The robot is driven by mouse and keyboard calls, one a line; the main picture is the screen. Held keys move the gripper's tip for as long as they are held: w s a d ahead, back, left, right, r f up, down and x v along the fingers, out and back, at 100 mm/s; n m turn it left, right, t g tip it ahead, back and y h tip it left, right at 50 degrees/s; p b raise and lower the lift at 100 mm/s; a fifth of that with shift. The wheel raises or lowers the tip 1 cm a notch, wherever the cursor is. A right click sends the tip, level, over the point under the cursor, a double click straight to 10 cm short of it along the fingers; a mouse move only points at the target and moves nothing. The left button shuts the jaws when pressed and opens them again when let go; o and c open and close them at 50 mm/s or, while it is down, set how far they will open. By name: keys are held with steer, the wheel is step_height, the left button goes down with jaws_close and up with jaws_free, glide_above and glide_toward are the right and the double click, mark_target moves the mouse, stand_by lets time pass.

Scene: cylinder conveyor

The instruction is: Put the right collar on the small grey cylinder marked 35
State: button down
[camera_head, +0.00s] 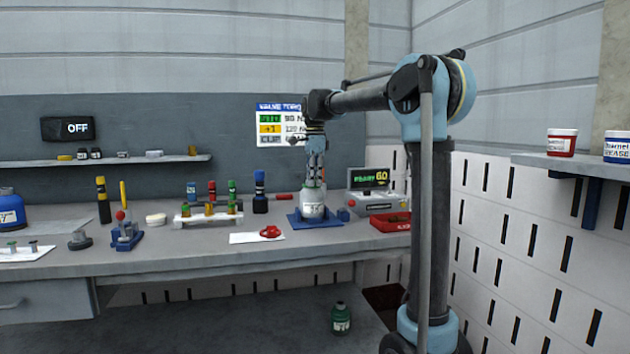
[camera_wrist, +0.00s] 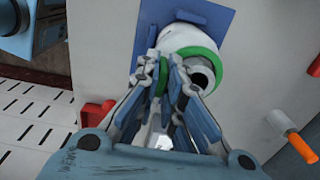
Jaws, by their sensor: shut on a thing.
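The small grey-white cylinder (camera_head: 313,205) stands upright on a blue base (camera_head: 328,220) on the bench; its number is too small to read. It also shows in the wrist view (camera_wrist: 185,37). A green collar (camera_wrist: 207,54) is at its top, around or just over the neck; the exact seating is hard to tell. A dark round opening (camera_wrist: 204,80) shows inside the ring. My gripper (camera_head: 315,178) points down over the cylinder. Its fingers (camera_wrist: 165,72) are closed with the ring's left side between them. A red collar (camera_head: 270,231) lies on a white sheet (camera_head: 243,238).
A display unit (camera_head: 377,197) and a red tray (camera_head: 392,223) stand right of the cylinder. A white rack (camera_head: 207,219) with several small pieces and upright bottles are to the left. A blue-based stand (camera_head: 126,236) is farther left. A green bottle (camera_head: 340,318) is below the bench.

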steer(key=c, duration=1.7)
jaws_free()
steer(key=shift+o, duration=0.2)
steer(key=shift+r, duration=2.95)
steer(key=s+d+f+n+t, duration=0.1)
steer(key=s+d+f+n, duration=0.3)
steer(key=s+d+f, duration=0.35)
steer(key=s+d+f+n, duration=0.3)
steer(key=s+d+f, duration=0.2)
steer(key=s+d, duration=0.4)
steer(key=s+d+f+n, duration=0.3)
steer(key=s+f+n, duration=0.1)
steer(key=s+f, duration=0.6)
steer(key=s+d+f+n+t, duration=0.1)
steer(key=s+d+f+n, duration=0.2)
steer(key=s+f, duration=0.7)
step_height(320, 180, down, 4)
steer(key=shift+s+d+f+n, duration=0.15)
steer(key=shift+d+n, duration=0.15)
steer(key=shift+n, duration=0.2)
